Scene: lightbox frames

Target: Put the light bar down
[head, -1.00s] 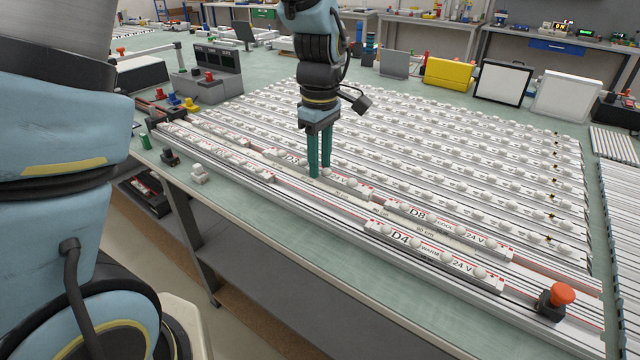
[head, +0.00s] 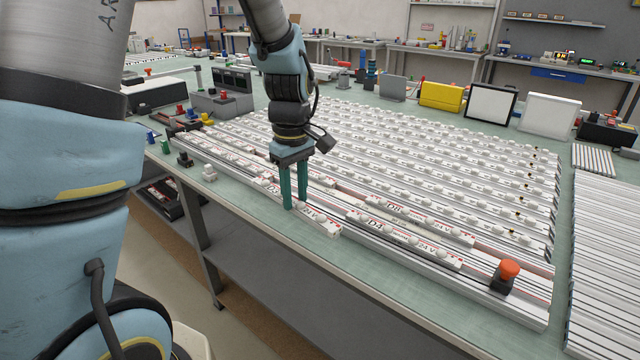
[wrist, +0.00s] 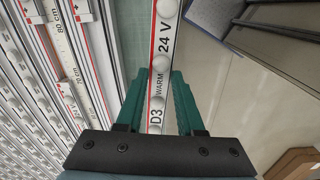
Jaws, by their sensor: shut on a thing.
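My gripper (head: 294,203) is shut on a white light bar (head: 319,223) at the front edge of the bench. The bar has round white lamps, a red line and the print "D3 WARM 24 V". In the wrist view the light bar (wrist: 162,65) runs lengthwise between my green fingers (wrist: 157,92), with the bench on its left and the floor on its right. I cannot tell whether it touches the bench. The D4 bar (head: 402,240) sits in the frame's front row, and the D8 bar (head: 428,222) lies behind it.
Rows of lamp bars (head: 420,155) fill most of the bench. An orange-topped button (head: 508,272) stands at the right front. A small white part (head: 209,173) and a black one (head: 185,160) stand at the front left. A green bench strip (head: 400,290) is clear.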

